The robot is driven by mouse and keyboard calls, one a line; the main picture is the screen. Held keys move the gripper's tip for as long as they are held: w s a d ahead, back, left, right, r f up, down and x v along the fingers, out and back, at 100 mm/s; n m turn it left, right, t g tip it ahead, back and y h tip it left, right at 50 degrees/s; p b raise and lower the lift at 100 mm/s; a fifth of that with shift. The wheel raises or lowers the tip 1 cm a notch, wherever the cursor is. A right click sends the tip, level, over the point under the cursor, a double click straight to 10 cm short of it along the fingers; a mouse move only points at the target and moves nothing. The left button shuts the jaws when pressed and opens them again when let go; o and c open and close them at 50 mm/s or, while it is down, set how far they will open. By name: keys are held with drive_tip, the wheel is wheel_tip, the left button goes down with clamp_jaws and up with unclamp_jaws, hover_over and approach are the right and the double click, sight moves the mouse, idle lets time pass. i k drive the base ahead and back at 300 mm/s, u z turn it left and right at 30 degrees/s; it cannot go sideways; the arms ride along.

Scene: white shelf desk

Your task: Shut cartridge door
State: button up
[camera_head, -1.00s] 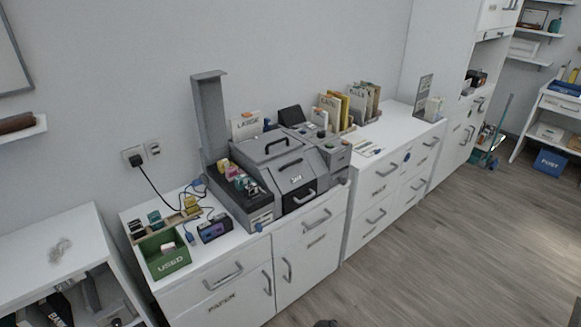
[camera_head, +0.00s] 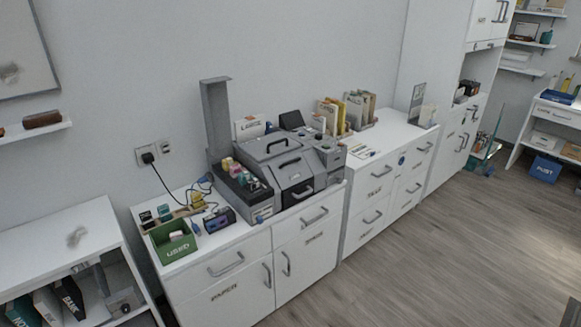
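A grey printer (camera_head: 283,165) stands on the white cabinet against the wall. At its left end a tall grey door (camera_head: 216,115) stands upright, raised open. Below and in front of it is the uncovered cartridge bay (camera_head: 240,181), with several coloured cartridges showing. My gripper is not in view, so its state and its distance from the door cannot be seen.
A green USED box (camera_head: 172,245), small cartridges and a dark purple device (camera_head: 219,220) sit left of the printer. A plug cable (camera_head: 163,178) runs down the wall. Folders (camera_head: 345,110) stand to the right. The wooden floor (camera_head: 420,240) in front is clear.

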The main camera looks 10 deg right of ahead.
sight(213, 91)
drive_tip(key=z, duration=0.05)
drive_tip(key=k, duration=0.25)
drive_tip(key=u, duration=0.2)
drive_tip(key=i, duration=0.95)
drive_tip(key=u, duration=4.4)
drive_tip(key=i, duration=0.1)
drive_tip(key=z, duration=3.25)
